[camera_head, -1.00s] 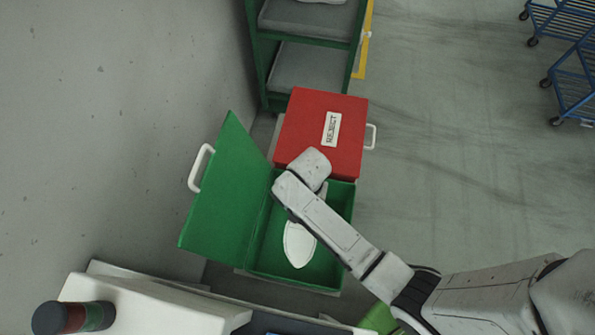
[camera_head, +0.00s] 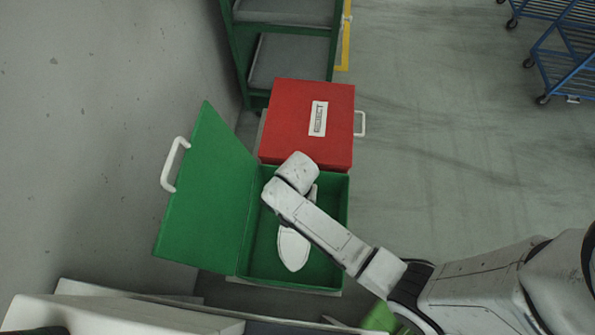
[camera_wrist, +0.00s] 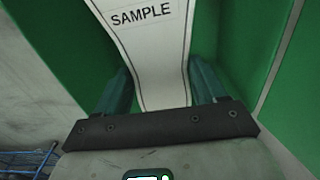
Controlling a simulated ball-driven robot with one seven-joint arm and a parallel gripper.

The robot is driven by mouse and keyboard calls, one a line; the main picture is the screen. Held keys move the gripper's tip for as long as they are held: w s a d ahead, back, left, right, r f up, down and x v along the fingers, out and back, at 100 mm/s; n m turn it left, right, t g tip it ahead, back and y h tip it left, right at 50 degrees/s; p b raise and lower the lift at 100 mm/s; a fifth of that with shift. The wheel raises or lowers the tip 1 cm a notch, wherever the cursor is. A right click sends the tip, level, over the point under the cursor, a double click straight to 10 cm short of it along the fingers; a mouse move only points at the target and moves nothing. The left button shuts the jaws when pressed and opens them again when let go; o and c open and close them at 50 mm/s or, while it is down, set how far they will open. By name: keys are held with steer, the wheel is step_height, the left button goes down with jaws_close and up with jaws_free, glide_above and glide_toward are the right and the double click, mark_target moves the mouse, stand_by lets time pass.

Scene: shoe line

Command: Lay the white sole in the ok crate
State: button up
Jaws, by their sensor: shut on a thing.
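The white sole (camera_head: 292,248) shows in the head view inside or just over the open green crate (camera_head: 246,265); its middle is hidden under my arm. In the wrist view the sole (camera_wrist: 152,62) carries the word SAMPLE and runs between the two fingers of my gripper (camera_wrist: 164,92), which is shut on it. Green crate surfaces surround it there. The crate's green lid (camera_head: 205,195) stands open to the left, with a white handle. In the head view my fingers are hidden beneath the wrist. I cannot tell whether the sole touches the crate floor.
A shut red crate (camera_head: 290,120) labelled REJECT stands directly behind the green one. A green shelf rack (camera_head: 290,60) is beyond it. A wall is at the left. Blue wheeled racks (camera_head: 565,65) stand far right; the floor between is clear.

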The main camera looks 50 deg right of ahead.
step_height(320, 180, down, 13)
steer(key=b, duration=0.8)
steer(key=shift+r, duration=0.1)
stand_by(0.4)
steer(key=o, duration=1.3)
step_height(320, 180, up, 11)
steer(key=shift+f+p, duration=0.15)
steer(key=shift+p, duration=0.55)
steer(key=s+d+r+n+t, duration=0.1)
steer(key=s+d+r+n, duration=0.3)
steer(key=s+r+n, duration=0.6)
steer(key=s, duration=0.2)
steer(key=shift+s+d+r, duration=0.2)
steer(key=shift+s+r, duration=0.1)
steer(key=shift+r, duration=0.1)
